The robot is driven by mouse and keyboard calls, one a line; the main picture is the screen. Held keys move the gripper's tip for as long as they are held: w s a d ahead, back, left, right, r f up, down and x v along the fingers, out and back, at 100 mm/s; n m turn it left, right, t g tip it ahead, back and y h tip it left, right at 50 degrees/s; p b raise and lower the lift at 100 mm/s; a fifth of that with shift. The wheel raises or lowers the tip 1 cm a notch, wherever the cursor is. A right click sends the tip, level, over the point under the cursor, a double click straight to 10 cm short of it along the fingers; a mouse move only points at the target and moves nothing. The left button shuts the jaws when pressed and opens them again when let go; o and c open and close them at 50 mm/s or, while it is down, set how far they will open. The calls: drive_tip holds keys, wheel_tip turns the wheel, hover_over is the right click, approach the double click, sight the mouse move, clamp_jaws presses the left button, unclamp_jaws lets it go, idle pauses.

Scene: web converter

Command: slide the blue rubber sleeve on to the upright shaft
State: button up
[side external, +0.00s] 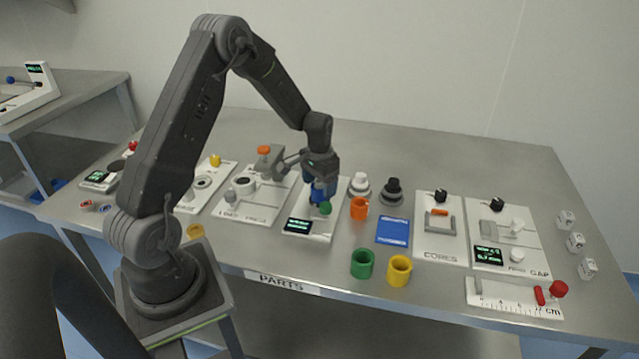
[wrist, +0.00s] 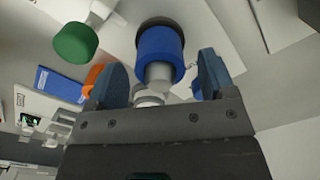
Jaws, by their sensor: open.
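The blue rubber sleeve (wrist: 160,48) is around the upright grey shaft in the wrist view. The shaft's pale tip (wrist: 159,74) sticks out of the sleeve on the side facing my gripper. My gripper (wrist: 161,75) is open, its two blue fingers apart, with the shaft tip showing between them and clear gaps at both sides. In the side view my gripper (side external: 322,180) is low over the white plate (side external: 300,216); the blue there is partly hidden, and I cannot separate sleeve from fingers. The sleeve's far end is hard to make out.
A green knob (side external: 325,208) is just in front of my gripper. An orange ring (side external: 359,208), a blue card (side external: 393,231) and green (side external: 362,263) and yellow (side external: 399,270) rings stand to the right. Grey and white fixtures crowd the left. The back of the table is clear.

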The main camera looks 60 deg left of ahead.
wheel_tip(320, 180, up, 14)
idle(0.6)
drive_tip(key=s+d+r+t, duration=0.1)
drive_tip(key=s+d+r, duration=0.2)
drive_tip(key=d+r, duration=0.45)
drive_tip(key=s+d+r+m+t, duration=0.1)
drive_tip(key=s+d+t, duration=0.1)
drive_tip(key=s+d, duration=0.5)
drive_tip(key=s+d+r+m+t, duration=0.1)
drive_tip(key=s+d+r+t, duration=0.1)
drive_tip(key=s+d, duration=0.5)
drive_tip(key=s, duration=0.3)
drive_tip(key=shift+s+d+r+t, duration=0.25)
drive_tip(key=shift+s+t, duration=0.05)
drive_tip(key=shift+s, duration=0.1)
